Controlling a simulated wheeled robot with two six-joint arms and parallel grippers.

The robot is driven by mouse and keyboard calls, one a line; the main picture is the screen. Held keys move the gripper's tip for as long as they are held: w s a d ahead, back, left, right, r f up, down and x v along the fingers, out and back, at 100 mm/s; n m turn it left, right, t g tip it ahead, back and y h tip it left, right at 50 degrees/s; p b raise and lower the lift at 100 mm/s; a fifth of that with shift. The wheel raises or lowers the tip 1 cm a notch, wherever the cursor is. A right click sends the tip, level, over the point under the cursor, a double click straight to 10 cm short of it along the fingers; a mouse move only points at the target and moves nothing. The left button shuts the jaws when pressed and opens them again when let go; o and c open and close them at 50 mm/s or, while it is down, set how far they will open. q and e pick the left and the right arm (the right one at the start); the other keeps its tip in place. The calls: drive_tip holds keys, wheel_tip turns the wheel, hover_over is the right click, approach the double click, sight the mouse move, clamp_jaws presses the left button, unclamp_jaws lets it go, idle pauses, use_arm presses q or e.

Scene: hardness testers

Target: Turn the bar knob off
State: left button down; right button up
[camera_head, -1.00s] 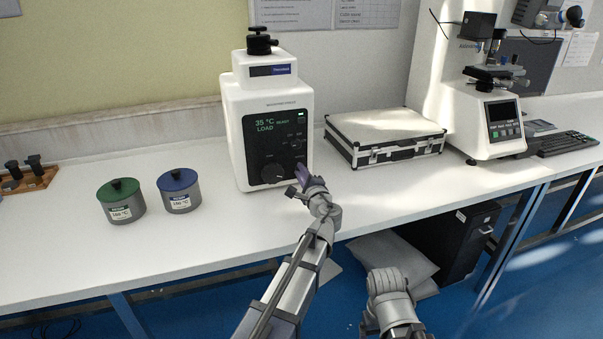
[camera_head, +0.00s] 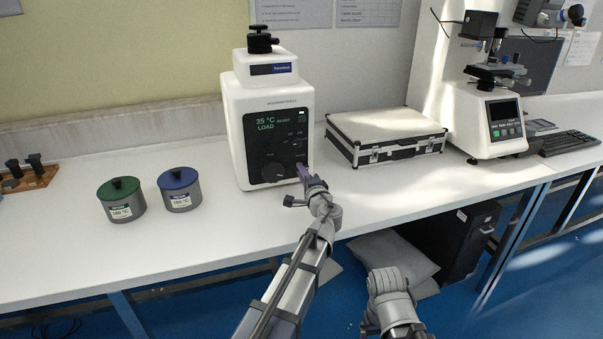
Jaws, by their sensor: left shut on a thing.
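The white machine (camera_head: 240,120) stands on the bench with a black front panel reading 35 °C LOAD. My left gripper (camera_head: 303,170) is at the panel's lower right edge, shut on the bar knob there. The fingers hide the knob, so its angle cannot be seen. A small lamp (camera_head: 302,112) at the panel's upper right looks white. Part of my right arm shows at the bottom, but its gripper is not in view.
A green-lidded pot (camera_head: 123,205) and a blue-lidded pot (camera_head: 180,195) stand left of the machine. A silver case (camera_head: 385,130) lies close on its right. A tester (camera_head: 485,115) and keyboard (camera_head: 567,143) are farther right. The front left bench is clear.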

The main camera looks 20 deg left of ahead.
use_arm(q)
drive_tip(key=c, duration=0.8)
unclamp_jaws()
drive_tip(key=shift+c, duration=0.2)
drive_tip(key=shift+s, duration=0.1)
drive_tip(key=v, duration=0.7)
drive_tip(key=shift+s+d, duration=0.25)
drive_tip(key=shift+s, duration=0.05)
